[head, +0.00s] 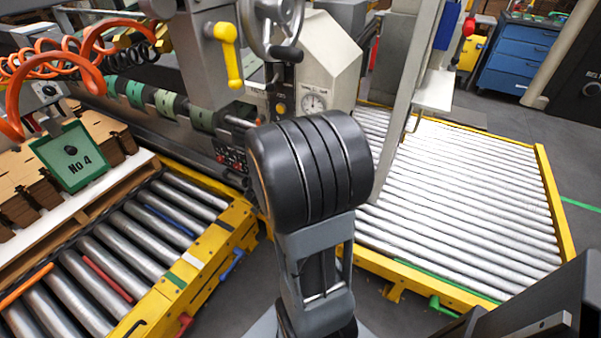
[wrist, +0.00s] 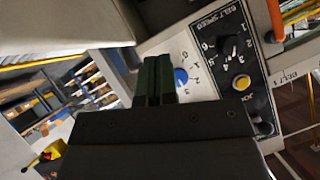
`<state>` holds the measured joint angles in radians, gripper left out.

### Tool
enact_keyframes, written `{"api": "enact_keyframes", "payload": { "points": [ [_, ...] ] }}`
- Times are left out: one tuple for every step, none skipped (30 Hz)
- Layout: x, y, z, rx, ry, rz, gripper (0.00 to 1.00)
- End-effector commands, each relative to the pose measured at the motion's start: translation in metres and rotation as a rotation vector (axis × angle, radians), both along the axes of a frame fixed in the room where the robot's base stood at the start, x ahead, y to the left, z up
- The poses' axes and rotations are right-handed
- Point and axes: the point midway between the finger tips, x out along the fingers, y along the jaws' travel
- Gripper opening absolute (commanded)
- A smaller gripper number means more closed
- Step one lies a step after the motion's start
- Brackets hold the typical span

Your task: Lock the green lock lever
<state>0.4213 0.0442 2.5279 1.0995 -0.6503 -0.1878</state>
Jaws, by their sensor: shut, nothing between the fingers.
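A small green lever (head: 441,306) sticks out low on the front yellow rail of the right roller conveyor in the head view. I cannot tell how far it is turned. It does not show in the wrist view. My gripper (wrist: 158,62) shows in the wrist view with its two dark green fingers shut together and empty. It points towards a control panel, apart from the green lever. In the head view my own arm hides the gripper.
The right conveyor (head: 470,200) has bare rollers. The left conveyor (head: 140,235) has a blue lever (head: 232,264) and a red lever (head: 184,323). A control panel (wrist: 205,88) with a blue knob (wrist: 181,75) and yellow button (wrist: 241,83) is close ahead of my gripper.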

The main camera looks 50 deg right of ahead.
Motion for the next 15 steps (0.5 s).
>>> {"api": "enact_keyframes", "payload": {
  "points": [
    [0.001,-0.002,-0.002,0.0,0.0,0.0,0.0],
    [0.001,-0.003,-0.003,0.001,0.0,-0.001,0.0],
    [0.003,-0.005,-0.005,0.001,0.0,-0.001,0.0],
    [0.004,-0.008,-0.008,0.001,0.0,-0.002,0.0],
    [0.005,-0.011,-0.01,0.001,0.001,-0.003,0.0],
    [0.007,-0.015,-0.013,0.0,0.0,-0.002,0.0],
    [0.009,-0.019,-0.016,0.001,0.001,-0.003,0.0],
    [0.011,-0.023,-0.02,0.001,0.002,-0.003,0.0],
    [0.014,-0.029,-0.024,0.002,0.001,-0.003,0.0],
    [0.016,-0.034,-0.028,0.002,0.001,-0.003,0.0],
    [0.019,-0.039,-0.031,0.001,0.001,-0.003,0.0],
    [0.022,-0.046,-0.037,0.002,0.002,-0.003,0.0],
    [0.025,-0.051,-0.039,0.0,0.002,-0.002,0.0],
    [0.027,-0.056,-0.043,0.002,0.002,-0.003,0.0],
    [0.031,-0.062,-0.048,0.001,0.001,-0.001,0.0]
  ]
}}
